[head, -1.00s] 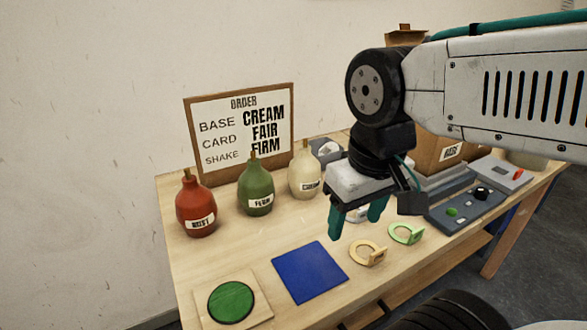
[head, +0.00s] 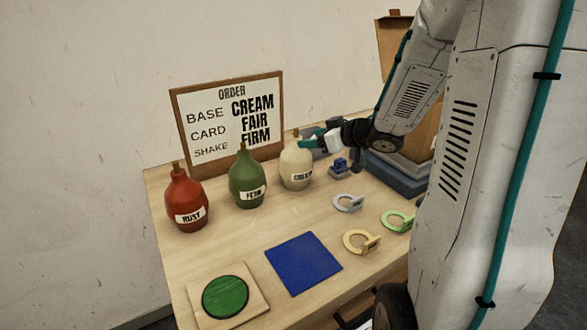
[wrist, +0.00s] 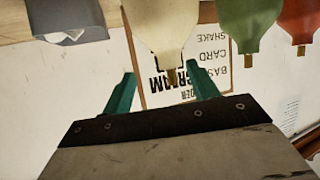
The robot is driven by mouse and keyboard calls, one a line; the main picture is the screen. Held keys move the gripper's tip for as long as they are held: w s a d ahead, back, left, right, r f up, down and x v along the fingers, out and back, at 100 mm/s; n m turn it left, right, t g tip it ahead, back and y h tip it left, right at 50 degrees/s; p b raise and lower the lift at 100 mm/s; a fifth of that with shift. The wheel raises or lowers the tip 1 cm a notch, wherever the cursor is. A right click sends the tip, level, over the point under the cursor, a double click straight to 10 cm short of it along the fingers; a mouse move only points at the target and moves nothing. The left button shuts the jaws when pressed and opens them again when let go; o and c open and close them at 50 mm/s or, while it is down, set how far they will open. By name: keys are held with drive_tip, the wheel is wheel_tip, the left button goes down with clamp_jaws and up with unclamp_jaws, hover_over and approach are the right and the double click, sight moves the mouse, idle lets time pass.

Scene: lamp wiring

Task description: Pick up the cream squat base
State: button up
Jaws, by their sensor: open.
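The cream squat base (head: 296,167), a rounded bottle shape with a narrow neck and a "CREAM" label, stands upright on the table at the right end of a row of three. My gripper (head: 312,142) is at the height of its neck, coming from the right. In the wrist view, which is upside down, the cream base (wrist: 160,25) has its neck pointing between the two teal fingers of my gripper (wrist: 161,78). The fingers are apart, with nothing gripped. Whether they touch the neck cannot be told.
The green base (head: 247,182) and red base (head: 187,204) stand left of the cream one. The order board (head: 230,118) is behind. A blue square (head: 303,264), a green disc (head: 226,297) and several ring-shaped pieces, one yellow (head: 357,241), lie in front.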

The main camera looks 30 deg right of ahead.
sight(291, 141)
drive_tip(key=shift+y, duration=0.6)
drive_tip(key=x, duration=0.7)
drive_tip(key=shift+w+a+f, duration=0.15)
drive_tip(key=shift+w+a, duration=0.05)
drive_tip(key=shift+a, duration=0.35)
drive_tip(key=shift+c, duration=0.2)
drive_tip(key=c, duration=1)
